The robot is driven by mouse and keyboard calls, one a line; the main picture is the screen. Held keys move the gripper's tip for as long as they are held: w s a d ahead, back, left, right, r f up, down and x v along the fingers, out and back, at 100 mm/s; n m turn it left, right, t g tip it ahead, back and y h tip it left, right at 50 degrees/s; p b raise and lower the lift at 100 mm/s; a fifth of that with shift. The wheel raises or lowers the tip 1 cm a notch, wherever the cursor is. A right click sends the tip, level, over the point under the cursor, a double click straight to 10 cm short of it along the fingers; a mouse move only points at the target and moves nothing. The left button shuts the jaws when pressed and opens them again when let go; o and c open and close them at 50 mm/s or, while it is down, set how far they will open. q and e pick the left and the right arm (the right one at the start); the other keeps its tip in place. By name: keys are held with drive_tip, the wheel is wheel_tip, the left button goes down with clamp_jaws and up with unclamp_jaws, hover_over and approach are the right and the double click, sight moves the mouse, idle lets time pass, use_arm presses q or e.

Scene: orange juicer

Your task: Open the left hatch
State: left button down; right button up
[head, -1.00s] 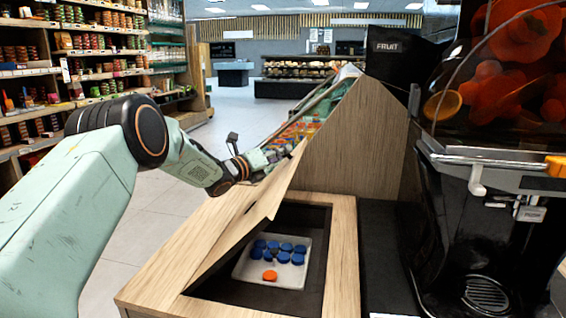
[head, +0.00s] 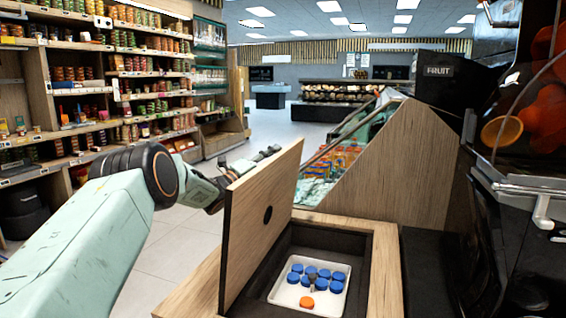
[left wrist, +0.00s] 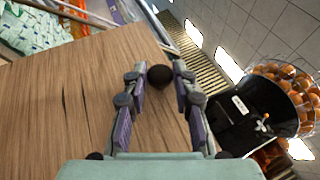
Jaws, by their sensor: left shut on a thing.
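The left hatch (head: 262,225) is a light wooden panel, swung up and standing nearly upright at the left edge of its opening. A dark round spot shows on its inner face. My left gripper (head: 270,153) is behind the panel near its top edge, partly hidden by it. In the left wrist view, the fingers of my left gripper (left wrist: 160,70) lie over the wooden hatch face (left wrist: 75,100), on either side of a dark round knob (left wrist: 160,77). The gripper is shut on the hatch at this knob. My right gripper is in neither view.
In the opening sits a white tray (head: 277,293) with several blue caps (head: 323,283) and one orange cap (head: 306,302). A black juicer (head: 520,215) stands close on the right. A tall wooden side panel (head: 410,150) rises behind. Shelves line the far left.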

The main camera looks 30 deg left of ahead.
use_arm(q)
drive_tip(key=shift+s+a, duration=0.15)
drive_tip(key=shift+a, duration=0.3)
drive_tip(key=c, duration=1.1)
unclamp_jaws()
drive_tip(key=v, duration=1.2)
